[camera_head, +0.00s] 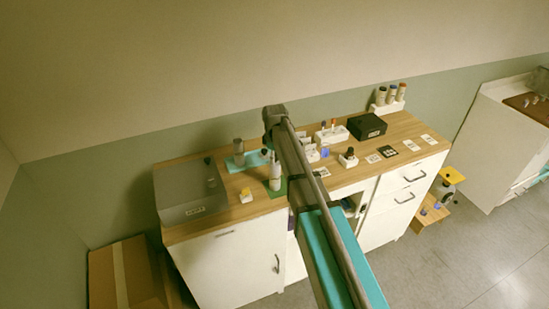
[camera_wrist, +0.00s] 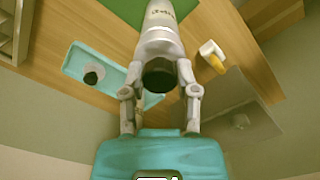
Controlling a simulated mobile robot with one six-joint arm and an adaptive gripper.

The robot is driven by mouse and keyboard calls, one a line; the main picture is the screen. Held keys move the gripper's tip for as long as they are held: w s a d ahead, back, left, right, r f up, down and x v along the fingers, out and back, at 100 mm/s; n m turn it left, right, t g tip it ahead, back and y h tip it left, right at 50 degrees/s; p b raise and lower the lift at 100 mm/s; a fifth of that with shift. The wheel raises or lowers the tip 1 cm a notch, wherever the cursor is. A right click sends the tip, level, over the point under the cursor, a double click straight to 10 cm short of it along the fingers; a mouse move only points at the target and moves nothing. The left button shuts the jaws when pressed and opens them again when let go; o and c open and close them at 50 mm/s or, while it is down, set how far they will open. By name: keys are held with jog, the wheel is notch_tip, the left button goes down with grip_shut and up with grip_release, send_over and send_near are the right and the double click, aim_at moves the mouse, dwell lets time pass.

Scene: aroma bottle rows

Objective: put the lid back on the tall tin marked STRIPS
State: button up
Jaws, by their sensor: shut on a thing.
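The tall pale tin (camera_wrist: 160,14) stands on a green mat in the wrist view, with small lettering on its side that is too blurred to read. It also shows in the head view (camera_head: 275,183), on the green mat left of my arm. My gripper (camera_wrist: 160,72) has its two fingers closed around a grey piece with a dark round end (camera_wrist: 158,77), which I take for the lid. This piece lines up with the tin's upper end. I cannot tell whether it is seated or just above. In the head view my arm hides much of the gripper.
A teal tray (camera_wrist: 78,60) with a dark-topped container (camera_wrist: 93,74) lies beside the tin. A small white holder with a yellow piece (camera_head: 246,195) and a large grey box (camera_head: 190,190) stand to the left. Small bottles and a black box (camera_head: 367,126) stand to the right.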

jog(key=o, duration=0.9)
jog(key=shift+c, duration=0.2)
jog(key=shift+o, duration=1.4)
jog(key=shift+r, duration=0.1)
jog(key=shift+r+p, duration=3.45)
jog(key=shift+p, duration=0.1)
grip_shut()
